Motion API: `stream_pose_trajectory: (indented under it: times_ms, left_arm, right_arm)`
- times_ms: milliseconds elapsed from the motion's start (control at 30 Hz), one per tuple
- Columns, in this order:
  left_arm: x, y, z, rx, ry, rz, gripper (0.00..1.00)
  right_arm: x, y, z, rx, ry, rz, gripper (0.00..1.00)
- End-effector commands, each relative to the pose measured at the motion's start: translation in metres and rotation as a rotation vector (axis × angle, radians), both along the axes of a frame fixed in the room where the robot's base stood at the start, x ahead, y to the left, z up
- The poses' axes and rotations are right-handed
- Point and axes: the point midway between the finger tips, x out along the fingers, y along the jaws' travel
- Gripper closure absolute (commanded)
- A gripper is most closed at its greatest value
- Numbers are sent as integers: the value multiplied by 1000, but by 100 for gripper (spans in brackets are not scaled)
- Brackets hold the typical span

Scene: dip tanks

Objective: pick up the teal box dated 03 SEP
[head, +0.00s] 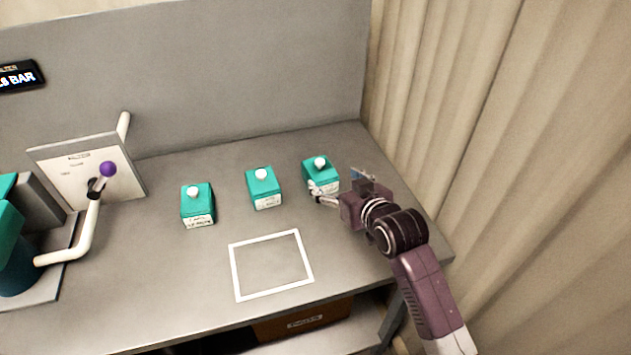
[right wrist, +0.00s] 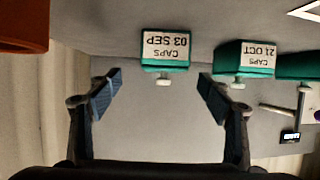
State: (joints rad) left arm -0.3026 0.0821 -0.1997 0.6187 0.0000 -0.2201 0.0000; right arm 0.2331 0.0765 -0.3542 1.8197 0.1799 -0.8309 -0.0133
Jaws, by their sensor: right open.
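The teal box dated 03 SEP (right wrist: 165,50) shows in the right wrist view, its white label upside down there and a white knob on it. In the head view it is the rightmost teal box (head: 319,173) in the row, standing on the grey bench. My right gripper (head: 340,184) is open beside this box's near right side. In the right wrist view the open fingers (right wrist: 158,95) appear on either side of the box, with nothing held between them. The gripper partly hides the box's front in the head view. My left gripper is not in view.
A teal box labelled 21 OCT (right wrist: 245,58) is the middle box (head: 264,188) in the head view. Another teal box (head: 198,206) stands left of it. A white square outline (head: 234,268) marks empty bench in front. A panel (head: 80,175) with a purple-knobbed lever stands left.

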Motion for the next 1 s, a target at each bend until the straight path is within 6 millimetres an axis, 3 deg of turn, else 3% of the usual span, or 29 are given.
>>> stream_pose_trajectory:
  times_ms: [67,1000]
  left_arm:
    - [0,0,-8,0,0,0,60]
    - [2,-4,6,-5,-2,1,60]
  right_arm:
    - [1,1,-8,0,-1,0,28]
    - [65,36,-31,0,0,0,28]
